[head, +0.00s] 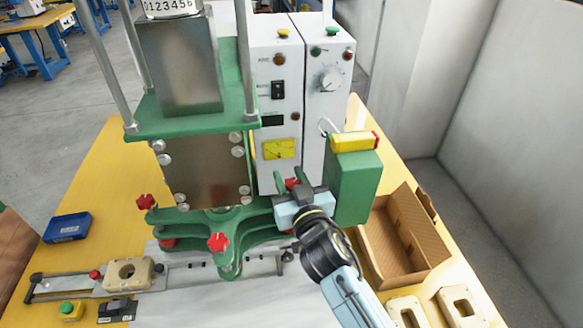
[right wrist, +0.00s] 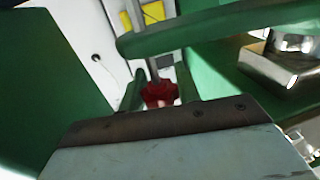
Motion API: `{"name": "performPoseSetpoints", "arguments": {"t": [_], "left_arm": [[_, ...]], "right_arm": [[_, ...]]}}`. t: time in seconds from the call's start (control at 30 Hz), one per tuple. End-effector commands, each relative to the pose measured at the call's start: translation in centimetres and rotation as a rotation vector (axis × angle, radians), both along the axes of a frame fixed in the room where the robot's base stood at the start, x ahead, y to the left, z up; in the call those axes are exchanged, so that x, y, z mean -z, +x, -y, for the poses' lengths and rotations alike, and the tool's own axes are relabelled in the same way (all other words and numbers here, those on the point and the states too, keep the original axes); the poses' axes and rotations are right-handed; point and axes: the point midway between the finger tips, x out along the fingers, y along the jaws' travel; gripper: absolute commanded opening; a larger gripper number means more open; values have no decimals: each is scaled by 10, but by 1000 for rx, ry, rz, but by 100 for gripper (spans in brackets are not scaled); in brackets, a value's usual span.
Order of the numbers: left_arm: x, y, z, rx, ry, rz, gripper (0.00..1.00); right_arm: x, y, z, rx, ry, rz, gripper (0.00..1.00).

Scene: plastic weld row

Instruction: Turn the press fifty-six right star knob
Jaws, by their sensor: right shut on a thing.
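The press (head: 185,115) stands on the yellow table, with a green frame, a steel block and a white control cabinet behind. Its right red star knob (head: 292,183) sits at the right end of the green base, beside the cabinet. My right gripper (head: 291,182) reaches in from the lower right and is shut on this knob, one finger on each side. In the right wrist view, the red knob (right wrist: 160,93) shows between the fingertips, its lower part hidden by the gripper body. My left gripper is out of view.
Other red star knobs sit at the left (head: 146,201) and front (head: 218,242) of the press base. A green box with a yellow top (head: 355,185) stands close right of my gripper. An open cardboard box (head: 400,240) lies beyond it.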

Motion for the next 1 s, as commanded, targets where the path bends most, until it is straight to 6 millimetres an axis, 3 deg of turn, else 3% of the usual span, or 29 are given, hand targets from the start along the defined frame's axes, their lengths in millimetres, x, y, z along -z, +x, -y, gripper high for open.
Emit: {"name": "performPoseSetpoints", "arguments": {"t": [0.13, 0.5, 0.53, 0.67, 1.0], "left_arm": [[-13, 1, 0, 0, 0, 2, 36], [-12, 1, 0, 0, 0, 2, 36], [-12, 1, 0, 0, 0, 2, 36], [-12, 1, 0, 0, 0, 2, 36], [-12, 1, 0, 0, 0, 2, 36]], "right_arm": [[-2, 0, 0, -49, 0, 0, 10], [0, -1, -1, -59, 3, 1, 10], [0, -1, -1, -59, 3, 1, 37], [0, -1, -1, -59, 3, 1, 54], [0, -3, 1, -58, 2, 0, 54]]}}
